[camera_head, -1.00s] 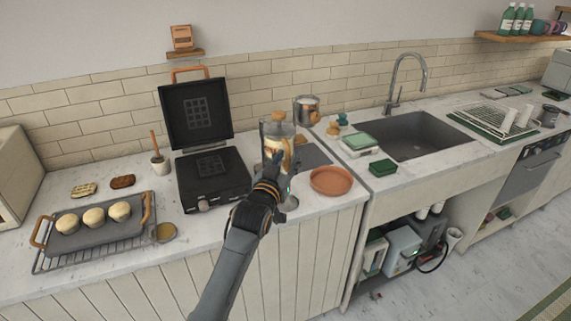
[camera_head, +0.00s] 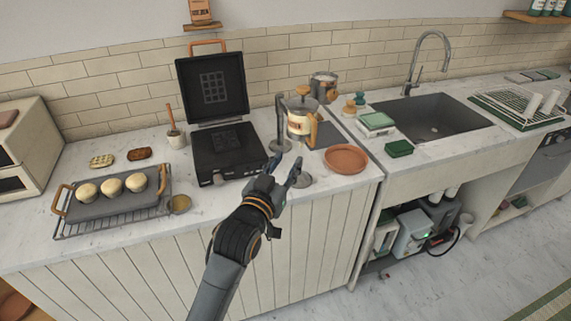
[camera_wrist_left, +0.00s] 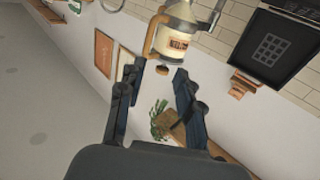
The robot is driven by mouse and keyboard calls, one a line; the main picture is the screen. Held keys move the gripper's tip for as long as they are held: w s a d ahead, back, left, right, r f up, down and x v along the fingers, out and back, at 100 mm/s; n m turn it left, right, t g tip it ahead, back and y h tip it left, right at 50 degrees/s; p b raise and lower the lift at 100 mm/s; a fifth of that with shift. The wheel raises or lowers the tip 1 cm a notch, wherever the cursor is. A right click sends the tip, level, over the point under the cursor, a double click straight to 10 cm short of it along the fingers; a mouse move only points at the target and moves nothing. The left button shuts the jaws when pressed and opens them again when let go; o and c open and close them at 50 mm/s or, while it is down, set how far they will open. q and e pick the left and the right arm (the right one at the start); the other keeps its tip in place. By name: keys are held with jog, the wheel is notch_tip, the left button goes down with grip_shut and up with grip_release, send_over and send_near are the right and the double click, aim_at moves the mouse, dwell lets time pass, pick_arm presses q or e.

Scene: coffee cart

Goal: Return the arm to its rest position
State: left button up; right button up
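In the left wrist view the press (camera_wrist_left: 176,40) appears beyond the fingertips. My right gripper is not in view.
The open waffle iron (camera_head: 226,150) stands left of the press. A terracotta dish (camera_head: 346,158) lies to the right, near the front edge. A tray of buns (camera_head: 95,207) is at the left. A metal pitcher (camera_head: 323,85) stands behind. The space before the counter is clear.

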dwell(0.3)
pick_arm(q)
jog(key=s+a+f+g+y, duration=0.1)
jog(key=s+a+f+g, duration=0.1)
jog(key=f, duration=0.9)
jog(key=s+a+f+g+y, duration=0.1)
jog(key=f+g, duration=0.1)
jog(key=f, duration=0.8)
jog(key=s+a+f+g, duration=0.2)
jog(key=f, duration=0.9)
jog(key=s+a+f+n+g+y, duration=0.1)
jog(key=s+a+f+g, duration=0.15)
jog(key=s+f, duration=0.65)
jog(key=s+a+f+g+y, duration=0.1)
jog(key=s+a+f, duration=0.2)
jog(key=s+f, duration=0.55)
jog(key=s+a+f+g, duration=0.2)
jog(key=s+f, duration=0.4)
jog(key=s, duration=0.4)
jog(key=s+a+f+g+y+b, duration=0.1)
jog(key=s+a+f, duration=0.4)
jog(key=s, duration=0.5)
jog(key=s+a+f+g, duration=0.3)
jog(key=s+f, duration=0.3)
jog(key=s, duration=0.4)
jog(key=shift+s+a+f+n+y, duration=0.25)
jog(key=shift+s+f+n+y, duration=0.05)
jog(key=shift+f+y, duration=0.1)
jog(key=shift+w+r+g, duration=0.1)
jog(key=shift+g, duration=0.15)
